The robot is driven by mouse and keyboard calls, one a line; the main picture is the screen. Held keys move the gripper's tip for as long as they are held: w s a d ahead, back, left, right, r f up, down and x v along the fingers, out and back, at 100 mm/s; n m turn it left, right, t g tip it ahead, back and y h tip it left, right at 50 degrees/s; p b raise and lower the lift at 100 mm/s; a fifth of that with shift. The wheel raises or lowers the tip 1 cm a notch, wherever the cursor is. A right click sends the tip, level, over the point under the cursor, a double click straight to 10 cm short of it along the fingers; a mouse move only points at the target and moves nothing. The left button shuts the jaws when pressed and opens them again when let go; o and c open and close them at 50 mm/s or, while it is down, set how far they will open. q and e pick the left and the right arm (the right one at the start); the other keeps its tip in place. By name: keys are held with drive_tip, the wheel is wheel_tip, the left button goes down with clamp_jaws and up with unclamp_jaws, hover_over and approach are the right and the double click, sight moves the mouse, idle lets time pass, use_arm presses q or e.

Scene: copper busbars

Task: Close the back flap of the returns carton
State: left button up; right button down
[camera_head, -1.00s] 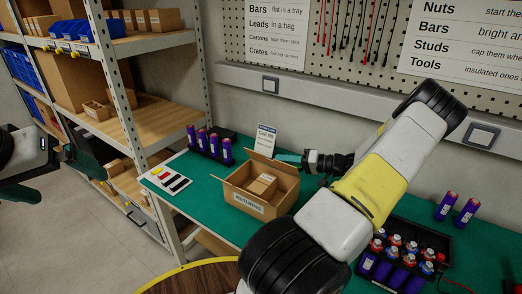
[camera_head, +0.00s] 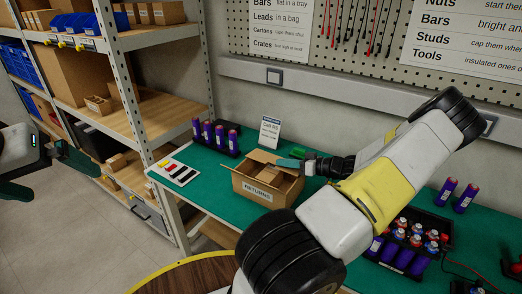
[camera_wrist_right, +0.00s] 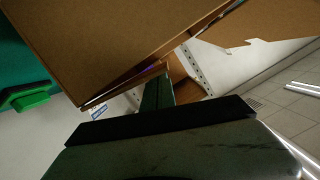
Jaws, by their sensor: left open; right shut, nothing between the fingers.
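The returns carton (camera_head: 257,188) stands on the green bench in the head view, its labelled side facing me. A cardboard flap rises at its back left (camera_head: 262,156). Inside is a smaller brown box (camera_head: 268,175), partly covered by a brown panel that looks like a flap tilted inward. My right gripper (camera_head: 289,163) is shut and empty, its fingers over the carton's back edge. In the right wrist view a finger (camera_wrist_right: 157,92) lies close against cardboard (camera_wrist_right: 110,40); contact is unclear. My left gripper (camera_head: 75,158) is open and empty, far left, away from the bench.
A rack of purple cylinders (camera_head: 215,138) and a sign card (camera_head: 270,132) stand behind the carton. A tray with coloured strips (camera_head: 177,172) lies to its left. Shelving (camera_head: 160,115) stands at left.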

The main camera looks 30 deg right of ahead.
drive_tip(key=shift+s+a+f, duration=0.1)
drive_tip(key=shift+a+f, duration=0.05)
drive_tip(key=shift+f, duration=0.4)
idle(0.4)
